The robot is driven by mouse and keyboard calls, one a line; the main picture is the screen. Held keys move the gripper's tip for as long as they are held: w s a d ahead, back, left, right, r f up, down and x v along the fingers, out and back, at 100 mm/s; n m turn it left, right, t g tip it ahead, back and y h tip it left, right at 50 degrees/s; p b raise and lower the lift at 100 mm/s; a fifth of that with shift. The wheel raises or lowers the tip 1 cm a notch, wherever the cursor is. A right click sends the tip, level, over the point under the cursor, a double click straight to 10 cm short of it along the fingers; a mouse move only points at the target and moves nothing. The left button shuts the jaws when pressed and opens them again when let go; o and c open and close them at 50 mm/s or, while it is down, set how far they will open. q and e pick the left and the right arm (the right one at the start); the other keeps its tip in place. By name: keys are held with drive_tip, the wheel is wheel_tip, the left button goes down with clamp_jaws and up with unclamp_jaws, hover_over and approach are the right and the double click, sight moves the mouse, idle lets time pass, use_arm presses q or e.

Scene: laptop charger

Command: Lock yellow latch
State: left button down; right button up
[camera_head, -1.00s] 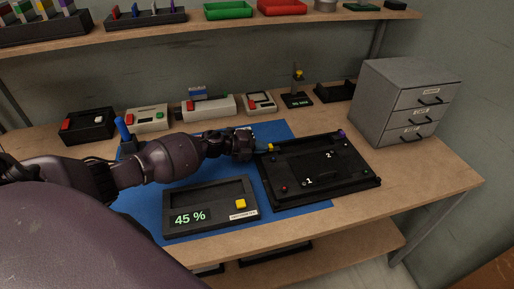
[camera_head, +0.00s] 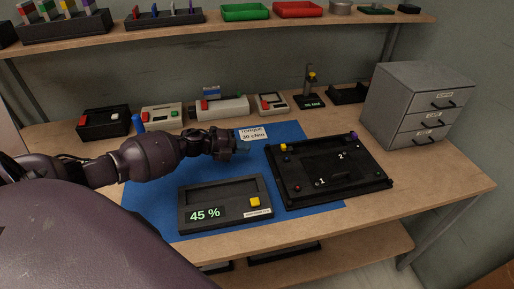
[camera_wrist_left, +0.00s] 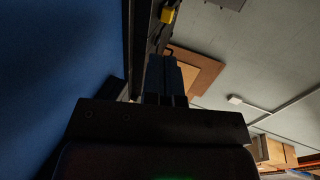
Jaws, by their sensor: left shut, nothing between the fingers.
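The yellow latch (camera_head: 283,147) is a small yellow piece at the back left corner of the black laptop base tray (camera_head: 290,187). It also shows as a yellow block near the top of the left wrist view (camera_wrist_left: 168,14). My left gripper (camera_head: 243,147) is shut and empty, to the left of the latch and apart from it, over the blue mat (camera_head: 313,212). Its closed fingers also show in the left wrist view (camera_wrist_left: 166,78). A purple piece (camera_head: 354,135) sits at the tray's back right corner. My right gripper is not in view.
A black display box (camera_head: 226,220) reading 45 % with a yellow button stands in front of my left gripper. A torque card (camera_head: 253,134) lies behind it. Several devices line the back of the table, and a grey drawer cabinet (camera_head: 386,105) stands at the right.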

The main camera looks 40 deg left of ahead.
use_arm(q)
drive_tip(key=shift+v, duration=1.6)
